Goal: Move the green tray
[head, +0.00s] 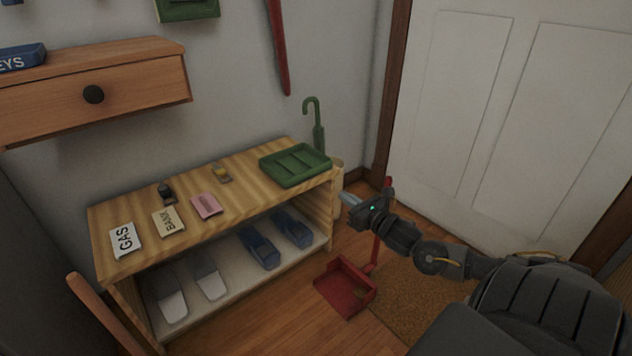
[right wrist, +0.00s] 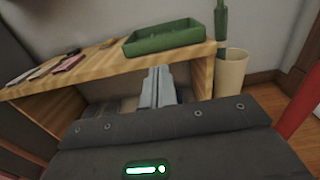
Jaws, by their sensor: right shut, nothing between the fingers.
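The green tray (head: 296,165) lies on the right end of the wooden bench top, near its front edge and right corner. It looks empty, with raised ribs inside. It also shows in the right wrist view (right wrist: 165,39), above and beyond my fingers. My right gripper (head: 347,199) is to the right of the bench and lower than the tray, apart from it. In the right wrist view its fingers (right wrist: 158,88) are together with nothing between them, pointing toward the bench's open front. My left gripper is not in view.
The bench (head: 190,232) also holds envelopes (head: 168,221), a pink item (head: 207,205) and small objects. Slippers (head: 258,248) stand on its lower shelf. A green umbrella (head: 318,130) stands in a beige bin (right wrist: 231,74) beside the tray. A red dustpan (head: 345,286) is on the floor.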

